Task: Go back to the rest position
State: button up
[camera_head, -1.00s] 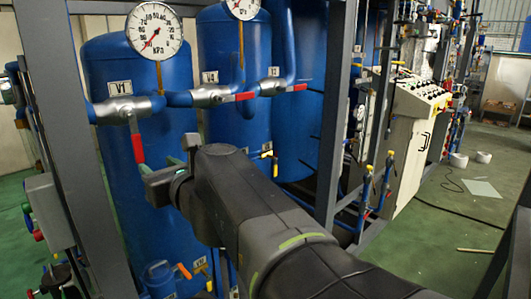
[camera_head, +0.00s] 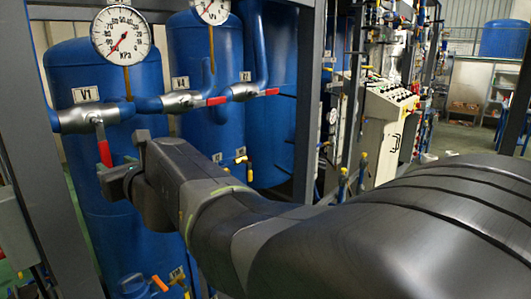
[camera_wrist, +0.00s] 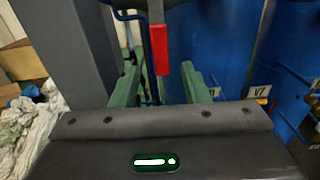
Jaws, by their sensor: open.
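My gripper (camera_head: 114,172) is open, just below the red handle (camera_head: 104,153) of the V1 valve (camera_head: 95,116). The handle hangs down from the grey valve body on the blue pipe in front of the V1 tank (camera_head: 82,70). In the wrist view, the two green fingers of my gripper (camera_wrist: 163,75) stand apart, and the red handle (camera_wrist: 162,82) shows between or just beyond them, with gaps on both sides. Whether anything touches the handle cannot be told. My arm crosses the head view from the lower right and hides much of the lower frame.
A pressure gauge (camera_head: 121,36) stands above V1. A grey frame post (camera_head: 40,150) is close left of my gripper. Another upright (camera_head: 308,100) stands behind my arm. More valves with red handles and a white control panel (camera_head: 387,120) are farther right.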

aim_at(109, 158)
jog(key=x, duration=0.7)
jog(key=shift+w+a, duration=0.15)
jog(key=p+v, duration=0.2)
jog(key=v, duration=1.2)
jog(key=b+x, duration=0.2)
jog(key=x, duration=1.2)
jog(key=shift+b, duration=0.3)
jog(key=shift+w+n, duration=0.3)
jog(key=shift+w+d+n, duration=0.15)
jog(key=shift+d+n, duration=0.25)
jog(key=shift+n, duration=0.1)
